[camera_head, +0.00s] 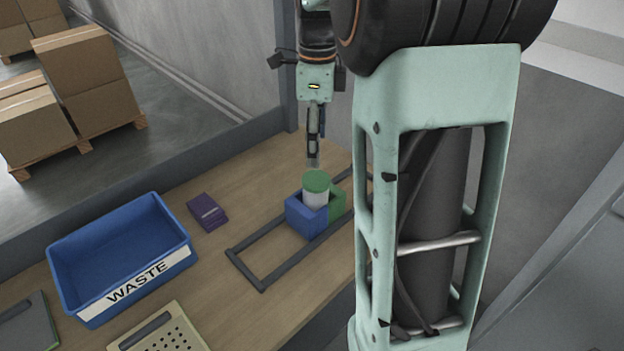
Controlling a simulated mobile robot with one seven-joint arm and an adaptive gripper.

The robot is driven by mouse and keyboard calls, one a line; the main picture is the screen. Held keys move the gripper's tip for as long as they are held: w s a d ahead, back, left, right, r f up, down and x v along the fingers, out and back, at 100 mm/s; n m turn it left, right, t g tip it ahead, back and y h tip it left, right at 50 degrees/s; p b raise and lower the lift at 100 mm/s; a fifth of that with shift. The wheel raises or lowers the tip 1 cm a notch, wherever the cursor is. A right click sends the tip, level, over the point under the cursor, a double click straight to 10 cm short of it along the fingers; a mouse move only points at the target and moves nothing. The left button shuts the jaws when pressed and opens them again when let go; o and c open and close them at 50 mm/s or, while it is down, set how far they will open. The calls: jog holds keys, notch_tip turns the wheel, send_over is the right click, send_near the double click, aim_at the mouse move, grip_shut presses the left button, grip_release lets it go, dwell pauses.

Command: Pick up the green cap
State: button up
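The green cap (317,181) is a round disc on top of a whitish cylinder (315,199). The cylinder stands in a blue holder (305,222) on the wooden table. My gripper (313,163) points down just above and behind the cap, with its tip close to the cap's far edge. I cannot tell whether it touches the cap. The fingers show nearly edge-on, so their opening is not clear.
A green block (337,203) adjoins the holder. A dark rectangular frame (262,284) lies around the holder. A blue WASTE bin (178,262) and a purple box (207,212) are to the left. A perforated beige board (165,335) lies in front. Bare table shows between.

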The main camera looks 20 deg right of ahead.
aim_at(315, 179)
notch_tip(315, 179, down, 9)
jog(key=shift+w+a+f, duration=0.1)
dwell(0.4)
jog(key=shift+c, duration=0.4)
jog(key=c, duration=1.2)
jog(key=shift+o, duration=0.2)
